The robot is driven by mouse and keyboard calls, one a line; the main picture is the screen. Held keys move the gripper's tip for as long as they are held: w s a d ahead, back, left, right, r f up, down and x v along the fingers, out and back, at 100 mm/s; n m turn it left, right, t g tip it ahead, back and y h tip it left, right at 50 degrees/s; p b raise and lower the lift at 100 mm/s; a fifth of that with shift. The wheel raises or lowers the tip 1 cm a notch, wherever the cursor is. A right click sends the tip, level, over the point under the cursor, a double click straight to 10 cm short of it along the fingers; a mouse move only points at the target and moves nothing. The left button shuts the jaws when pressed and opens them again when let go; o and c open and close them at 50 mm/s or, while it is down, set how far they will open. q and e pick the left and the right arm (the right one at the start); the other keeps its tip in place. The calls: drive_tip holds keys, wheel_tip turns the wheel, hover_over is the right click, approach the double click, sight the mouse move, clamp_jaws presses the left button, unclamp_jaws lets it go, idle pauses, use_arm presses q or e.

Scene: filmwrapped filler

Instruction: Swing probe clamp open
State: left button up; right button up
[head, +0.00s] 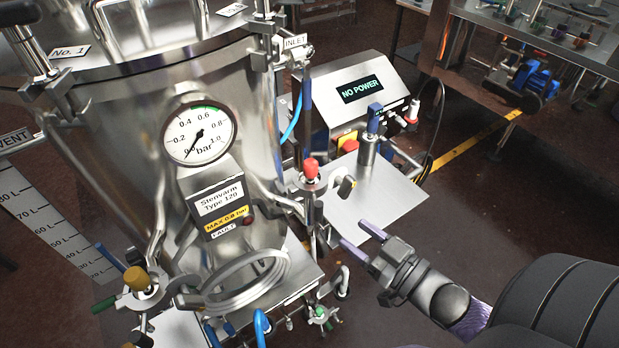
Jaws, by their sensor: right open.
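The steel vessel (100,150) fills the left side, with a round pressure gauge (199,134) on its front. A slim upright fitting with a red cap (311,168) stands at its right side, with a small side knob (346,187) beside it. No part is marked as the probe clamp, so I cannot tell which it is or whether it is closed. My right gripper (353,233) is open and empty, its two pale purple fingers pointing up-left toward the lower end of this fitting, apparently just short of it. My left gripper is out of view.
A control box reading "NO POWER" (362,89) stands behind on a steel plate (385,205). Hoses and valves (140,280) crowd the vessel's lower front, with a bent metal loop (245,300). A steel table (560,40) is at upper right. Open floor (500,190) lies right.

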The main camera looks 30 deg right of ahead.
sight(322, 210)
drive_tip(key=x, duration=0.9)
drive_tip(key=shift+w, duration=0.4)
clamp_jaws()
idle(0.8)
